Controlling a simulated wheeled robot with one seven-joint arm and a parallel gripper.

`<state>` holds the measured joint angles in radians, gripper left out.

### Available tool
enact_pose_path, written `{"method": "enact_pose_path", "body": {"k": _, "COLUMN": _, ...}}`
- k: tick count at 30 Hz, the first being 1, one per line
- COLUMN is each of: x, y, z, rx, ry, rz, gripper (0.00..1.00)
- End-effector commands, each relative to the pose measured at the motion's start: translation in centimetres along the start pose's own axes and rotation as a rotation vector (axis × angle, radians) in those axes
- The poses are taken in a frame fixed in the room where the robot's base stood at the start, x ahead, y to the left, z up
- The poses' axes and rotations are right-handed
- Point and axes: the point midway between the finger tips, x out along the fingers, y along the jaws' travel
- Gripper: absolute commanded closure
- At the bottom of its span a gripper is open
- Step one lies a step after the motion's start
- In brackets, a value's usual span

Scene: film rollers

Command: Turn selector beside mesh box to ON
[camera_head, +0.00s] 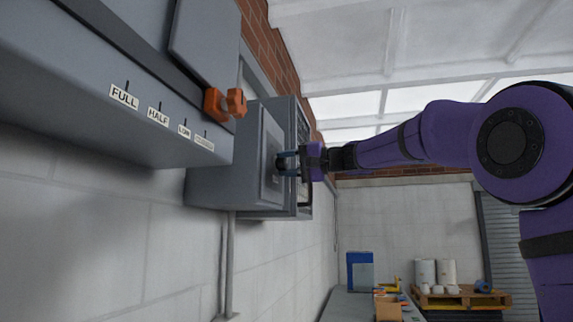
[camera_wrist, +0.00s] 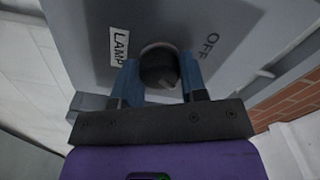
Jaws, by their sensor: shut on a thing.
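The selector is a dark round knob (camera_wrist: 158,66) on a grey box face, with a "LAMP" label (camera_wrist: 119,46) at its left and "OFF" lettering (camera_wrist: 211,46) at its right in the wrist view. No ON mark can be read. My gripper (camera_wrist: 161,84) is shut on the knob, one blue finger on each side. In the head view my gripper (camera_head: 286,163) reaches from the right to the front of the grey selector box (camera_head: 232,165). The fingers mostly hide the knob there. A box with a mesh-like front (camera_head: 303,128) is just behind it.
A large grey cabinet (camera_head: 120,60) with FULL, HALF and other labels and an orange handle (camera_head: 225,104) juts out at upper left. A conduit (camera_head: 228,265) runs down the wall. A bench (camera_head: 345,304) with a blue bin (camera_head: 359,270) stands below. A pallet with white rolls (camera_head: 436,272) is farther back.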

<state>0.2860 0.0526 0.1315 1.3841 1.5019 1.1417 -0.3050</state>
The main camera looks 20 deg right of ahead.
Motion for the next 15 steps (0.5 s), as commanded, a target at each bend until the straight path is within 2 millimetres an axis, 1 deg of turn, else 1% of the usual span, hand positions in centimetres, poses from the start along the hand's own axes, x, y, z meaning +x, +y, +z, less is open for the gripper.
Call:
{"method": "enact_pose_path", "body": {"k": 6, "x": 0.0, "y": 0.08, "z": 0.01, "rx": 0.071, "ry": 0.0, "rz": 0.001, "gripper": 0.84}}
{"method": "enact_pose_path", "body": {"k": 15, "x": 0.0, "y": 0.1, "z": 0.0, "rx": 0.097, "ry": 0.0, "rz": 0.001, "gripper": 0.84}}
